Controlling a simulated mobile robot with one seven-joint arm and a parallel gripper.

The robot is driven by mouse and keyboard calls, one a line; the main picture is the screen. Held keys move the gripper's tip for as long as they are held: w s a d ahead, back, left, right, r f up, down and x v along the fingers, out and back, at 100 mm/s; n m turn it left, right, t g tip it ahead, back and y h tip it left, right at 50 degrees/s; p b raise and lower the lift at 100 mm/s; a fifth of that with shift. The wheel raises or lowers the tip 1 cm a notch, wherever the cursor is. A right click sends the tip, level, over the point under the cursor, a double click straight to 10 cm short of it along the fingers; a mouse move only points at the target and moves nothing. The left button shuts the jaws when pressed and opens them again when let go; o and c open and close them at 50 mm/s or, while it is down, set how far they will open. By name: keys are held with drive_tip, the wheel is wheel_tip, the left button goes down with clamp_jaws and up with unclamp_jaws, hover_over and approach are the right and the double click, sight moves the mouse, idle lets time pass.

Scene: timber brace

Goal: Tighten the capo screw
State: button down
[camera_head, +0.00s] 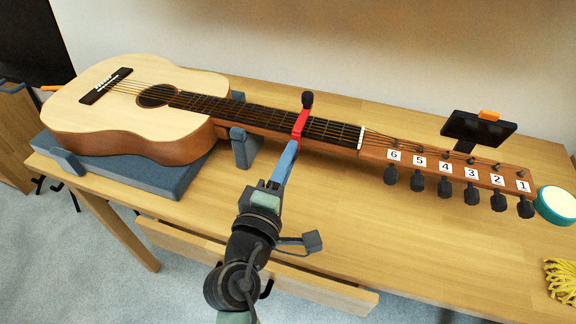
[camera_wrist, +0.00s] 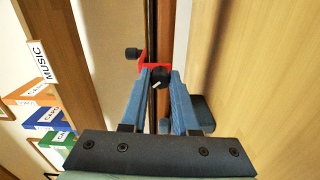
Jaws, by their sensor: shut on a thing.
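A red capo (camera_head: 299,123) sits across the neck of the acoustic guitar (camera_head: 140,128); it also shows in the wrist view (camera_wrist: 152,66). A black knob (camera_head: 307,99) stands up on its far side. Another black knob, the capo screw (camera_wrist: 160,78), has a white mark and lies between my blue fingertips. My gripper (camera_head: 292,148) reaches the capo from the front edge of the neck and is shut on this screw. In the head view, my fingers hide the screw.
The guitar lies on a blue-grey support (camera_head: 140,174) and a neck rest (camera_head: 243,147) on the wooden table (camera_head: 400,230). Tuning pegs with number labels 6 to 1 project at the right. A black clip-on device (camera_head: 478,130), a teal round container (camera_head: 556,204) and yellow rope (camera_head: 562,281) are further right.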

drive_tip(key=shift+f+m+b, duration=0.1)
drive_tip(key=shift+m+b, duration=2.45)
drive_tip(key=shift+m, duration=1.35)
drive_tip(key=c, duration=0.7)
unclamp_jaws()
drive_tip(key=shift+o, duration=0.2)
drive_tip(key=v, duration=1.3)
